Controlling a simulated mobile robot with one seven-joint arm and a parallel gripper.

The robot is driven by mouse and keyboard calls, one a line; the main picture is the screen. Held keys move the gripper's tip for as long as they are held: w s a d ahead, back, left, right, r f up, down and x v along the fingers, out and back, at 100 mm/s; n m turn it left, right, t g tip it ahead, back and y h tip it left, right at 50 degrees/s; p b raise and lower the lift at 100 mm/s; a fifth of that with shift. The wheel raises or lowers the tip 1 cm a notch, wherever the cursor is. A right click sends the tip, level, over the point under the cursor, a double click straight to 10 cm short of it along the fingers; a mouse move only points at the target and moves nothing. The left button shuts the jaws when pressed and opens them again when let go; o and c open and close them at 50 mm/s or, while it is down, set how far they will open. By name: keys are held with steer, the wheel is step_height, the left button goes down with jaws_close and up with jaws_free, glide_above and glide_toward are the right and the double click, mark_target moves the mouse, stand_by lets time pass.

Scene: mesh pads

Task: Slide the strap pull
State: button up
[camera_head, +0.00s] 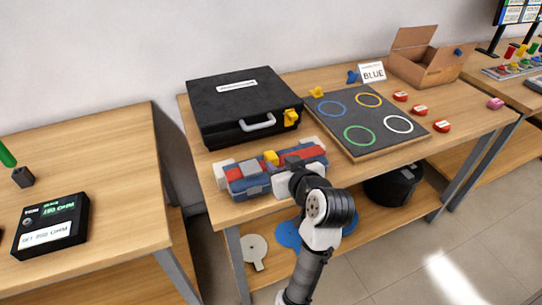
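A blue fixture (240,187) with white end blocks lies near the front edge of the middle table. A red strap (312,152) runs along its top. A small yellow piece (271,157) stands on the strap near the middle, and a grey piece (249,166) is to its left. I cannot tell which piece is the strap pull. My gripper (283,176) is at the right front part of the fixture, close to the yellow piece. My wrist hides part of the fixture. The fingers are too small and covered to show whether they are open or touching anything.
A black case (240,95) stands behind the fixture. A dark mat (375,140) with coloured rings lies to the right, with red pieces (420,110) beside it. An open cardboard box (425,65) is at the back right. A gap separates the left table (100,150).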

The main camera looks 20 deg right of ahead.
mark_target(272, 157)
steer(key=p+x, duration=0.1)
steer(key=x, duration=0.6)
steer(key=shift+w, duration=0.25)
jaws_close()
